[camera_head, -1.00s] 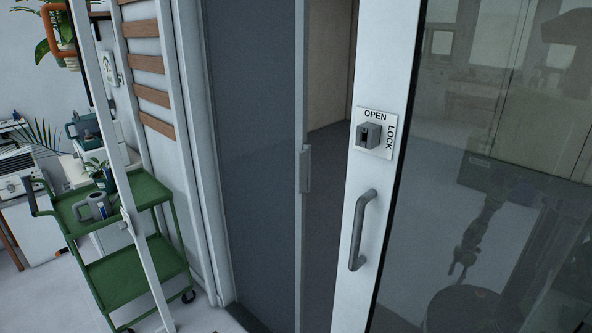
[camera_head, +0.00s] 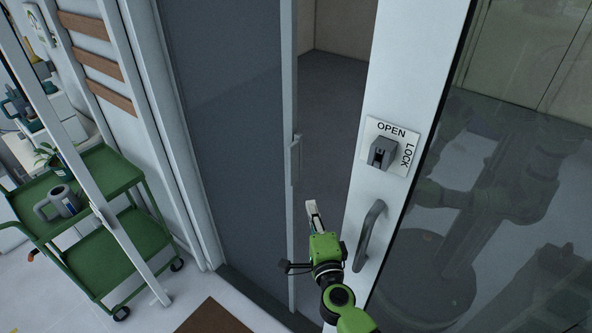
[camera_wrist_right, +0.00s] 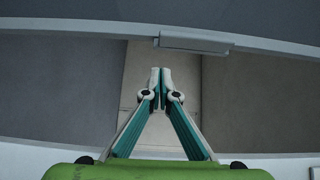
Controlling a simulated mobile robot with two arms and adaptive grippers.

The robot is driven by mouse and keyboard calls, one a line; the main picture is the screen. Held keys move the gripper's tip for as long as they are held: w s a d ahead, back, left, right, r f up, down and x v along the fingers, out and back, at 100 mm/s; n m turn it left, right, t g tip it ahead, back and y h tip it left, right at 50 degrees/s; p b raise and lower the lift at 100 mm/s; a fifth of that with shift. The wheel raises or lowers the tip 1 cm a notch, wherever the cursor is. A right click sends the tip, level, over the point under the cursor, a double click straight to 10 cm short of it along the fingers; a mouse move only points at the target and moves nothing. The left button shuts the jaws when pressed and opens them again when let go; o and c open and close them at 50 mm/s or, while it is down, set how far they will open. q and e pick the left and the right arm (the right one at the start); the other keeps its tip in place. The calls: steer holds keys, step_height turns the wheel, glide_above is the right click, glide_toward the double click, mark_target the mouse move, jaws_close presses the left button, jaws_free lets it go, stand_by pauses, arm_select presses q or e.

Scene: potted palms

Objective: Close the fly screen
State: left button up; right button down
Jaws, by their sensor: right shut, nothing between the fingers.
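The fly screen (camera_head: 235,120) is a dark mesh panel at the left of the doorway, with a light grey edge frame. A gap stands between this edge and the white frame of the glass door. The screen's narrow grey handle (camera_head: 296,160) is on the edge frame; it also shows in the right wrist view (camera_wrist_right: 195,42), top centre. My right gripper (camera_head: 312,206) is shut and empty in front of the gap, just below and right of the handle. In the wrist view its fingertips (camera_wrist_right: 160,72) are together, apart from the handle. My left gripper is out of view.
The glass door has a grey pull handle (camera_head: 369,235) close to the right of my gripper and an OPEN/LOCK latch (camera_head: 382,152) above it. A green cart (camera_head: 110,250) with a grey mug (camera_head: 60,203) stands at the left. A brown mat (camera_head: 213,317) lies on the floor.

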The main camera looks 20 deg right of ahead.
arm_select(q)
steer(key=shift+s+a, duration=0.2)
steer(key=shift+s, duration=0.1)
arm_select(e)
steer(key=w+d, duration=0.1)
steer(key=w, duration=0.8)
steer(key=shift+w+d+r, duration=0.2)
steer(key=shift+r, duration=0.05)
steer(key=shift+w, duration=0.1)
